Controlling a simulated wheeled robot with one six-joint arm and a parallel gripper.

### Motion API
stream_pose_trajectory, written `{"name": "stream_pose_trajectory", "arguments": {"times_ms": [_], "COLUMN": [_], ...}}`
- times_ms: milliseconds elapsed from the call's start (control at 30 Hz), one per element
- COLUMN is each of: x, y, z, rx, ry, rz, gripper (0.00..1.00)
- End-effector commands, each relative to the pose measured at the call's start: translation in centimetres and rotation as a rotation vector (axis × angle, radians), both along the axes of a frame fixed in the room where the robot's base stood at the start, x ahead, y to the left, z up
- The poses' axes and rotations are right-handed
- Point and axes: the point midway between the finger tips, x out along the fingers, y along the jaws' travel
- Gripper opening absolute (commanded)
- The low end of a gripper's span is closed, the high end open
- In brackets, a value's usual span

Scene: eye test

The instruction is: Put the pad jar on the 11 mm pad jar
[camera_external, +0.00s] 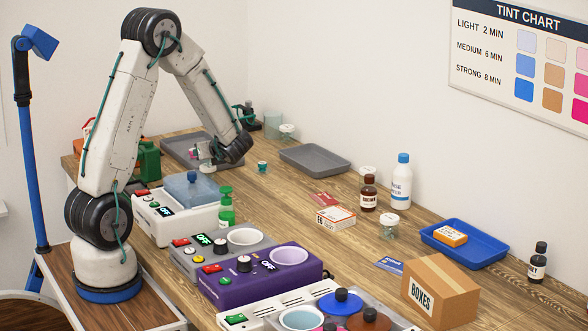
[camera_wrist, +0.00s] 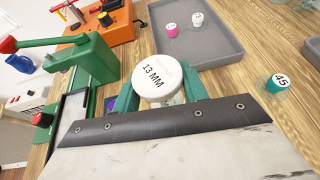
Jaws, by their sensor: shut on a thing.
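My gripper (camera_wrist: 160,92) is shut on a pad jar (camera_wrist: 157,76) with a round white lid marked "13 MM"; its teal fingers are on either side of the jar. Clear jars with white lids stand on the table: one (camera_external: 389,228) at the middle right, one (camera_external: 287,133) at the back, and a third lid (camera_external: 368,171) behind the brown bottle. I cannot read which is 11 mm.
A grey tray (camera_wrist: 236,50) holds a pink and a white small pot. A teal pot (camera_wrist: 278,84) marked "45" stands right of it. A green machine (camera_wrist: 88,58) and an orange one (camera_wrist: 112,30) are on the left. A second grey tray (camera_external: 315,160) lies empty.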

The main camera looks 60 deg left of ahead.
Motion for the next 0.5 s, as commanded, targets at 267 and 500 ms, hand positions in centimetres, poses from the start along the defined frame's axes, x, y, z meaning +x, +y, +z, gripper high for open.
{"name": "stream_pose_trajectory", "arguments": {"times_ms": [267,500], "x": [0.02,0.02], "y": [-0.01,-0.01], "z": [-0.58,-0.87], "rx": [0.001,0.000], "ry": [-0.001,0.000], "rz": [-0.001,-0.001], "gripper": [0.20,0.62]}}
